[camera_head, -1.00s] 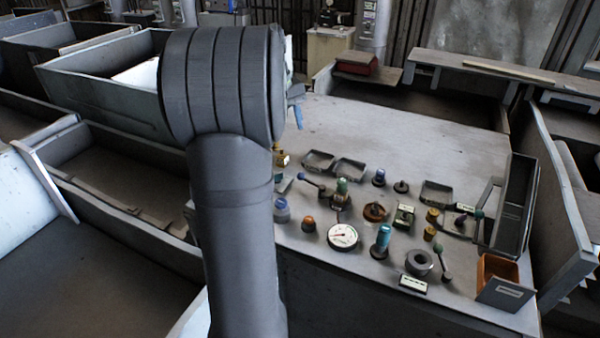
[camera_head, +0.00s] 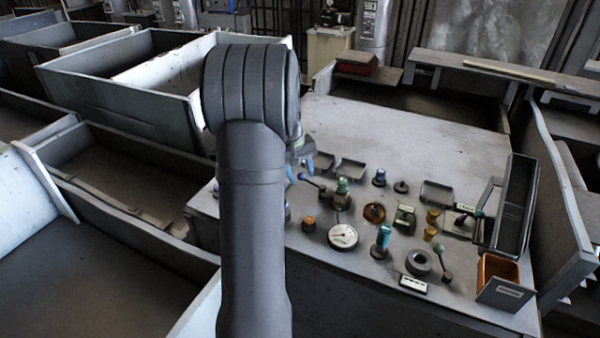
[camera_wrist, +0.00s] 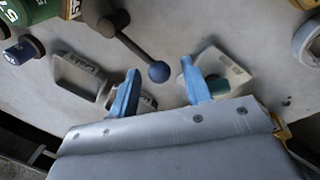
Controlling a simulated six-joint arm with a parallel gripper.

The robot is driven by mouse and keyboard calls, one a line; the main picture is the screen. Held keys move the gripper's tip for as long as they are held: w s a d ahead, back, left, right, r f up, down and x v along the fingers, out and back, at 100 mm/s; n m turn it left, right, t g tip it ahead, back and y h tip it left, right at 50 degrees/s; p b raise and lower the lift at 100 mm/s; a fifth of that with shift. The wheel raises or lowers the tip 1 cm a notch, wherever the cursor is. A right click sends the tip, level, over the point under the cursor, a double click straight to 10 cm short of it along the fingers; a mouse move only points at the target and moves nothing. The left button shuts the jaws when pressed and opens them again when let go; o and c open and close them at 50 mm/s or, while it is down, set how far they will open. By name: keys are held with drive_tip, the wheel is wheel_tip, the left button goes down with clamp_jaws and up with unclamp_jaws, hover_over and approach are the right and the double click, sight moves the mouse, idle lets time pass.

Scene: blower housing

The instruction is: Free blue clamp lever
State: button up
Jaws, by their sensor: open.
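The blue clamp lever is a dark rod with a blue ball knob (camera_wrist: 159,72). Its rod runs up and left to a dark round pivot (camera_wrist: 107,25) in the wrist view. In the head view the lever (camera_head: 312,184) sits at the left of the part group, its knob close below my gripper (camera_head: 300,168). My gripper (camera_wrist: 160,70) is open, with two blue fingers. In the wrist view the knob appears between the fingertips, with a gap on either side. I cannot tell the height of the fingers above it. My arm hides the panel's left part.
A white-faced gauge (camera_head: 343,236), a teal-topped post (camera_head: 383,238) and a dark ring (camera_head: 418,262) stand nearby. In the wrist view a grey tray (camera_wrist: 85,78) lies left of the knob and a pale plate (camera_wrist: 222,72) right. The table's far part (camera_head: 400,130) is clear.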

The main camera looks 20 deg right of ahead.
drive_tip(key=shift+f, duration=0.1)
clamp_jaws()
drive_tip(key=shift+d, duration=0.1)
